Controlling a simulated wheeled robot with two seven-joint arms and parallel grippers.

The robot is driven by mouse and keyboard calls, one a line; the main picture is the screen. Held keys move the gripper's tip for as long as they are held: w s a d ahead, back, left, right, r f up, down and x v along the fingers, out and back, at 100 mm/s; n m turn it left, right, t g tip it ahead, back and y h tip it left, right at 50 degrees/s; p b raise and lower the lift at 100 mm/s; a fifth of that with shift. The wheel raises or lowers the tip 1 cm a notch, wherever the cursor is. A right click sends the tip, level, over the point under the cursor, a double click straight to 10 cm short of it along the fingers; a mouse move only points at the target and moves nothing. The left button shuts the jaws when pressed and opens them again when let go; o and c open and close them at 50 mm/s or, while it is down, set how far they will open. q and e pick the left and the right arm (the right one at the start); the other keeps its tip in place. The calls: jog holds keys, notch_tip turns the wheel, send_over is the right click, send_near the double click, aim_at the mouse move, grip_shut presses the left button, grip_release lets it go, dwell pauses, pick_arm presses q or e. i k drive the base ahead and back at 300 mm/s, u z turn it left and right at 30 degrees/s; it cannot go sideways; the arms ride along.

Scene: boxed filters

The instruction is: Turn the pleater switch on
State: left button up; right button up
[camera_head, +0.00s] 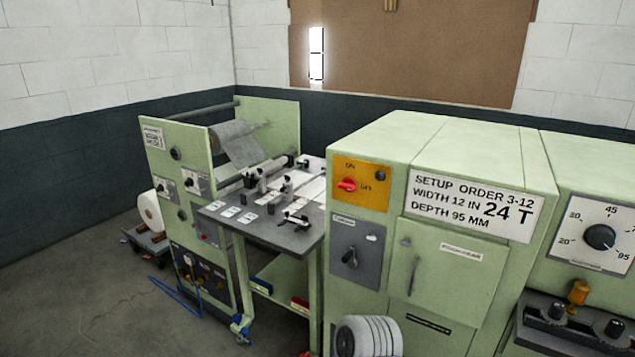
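The red rotary switch (347,185) sits on a yellow-orange plate (375,198) on the front of a pale green machine, right of centre. "ON" is printed above the switch, and a second small label to its right is too blurred to read surely. The red handle lies roughly level, not pointing up at "ON". A dark round knob or button (380,175) is at the plate's upper right. Neither of my grippers shows in the head view.
Below is a grey panel (370,270) with a black lever switch (350,258). A dial (599,237) is at right. A workbench (270,232) with small tools and a roll stand (165,150) are at left. White rolled material (370,338) stands before the machine. Floor at left is mostly clear.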

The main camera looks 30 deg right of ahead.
aim_at(348, 185)
jog(key=z, duration=0.55)
jog(key=i, duration=0.95)
jog(key=z, duration=0.85)
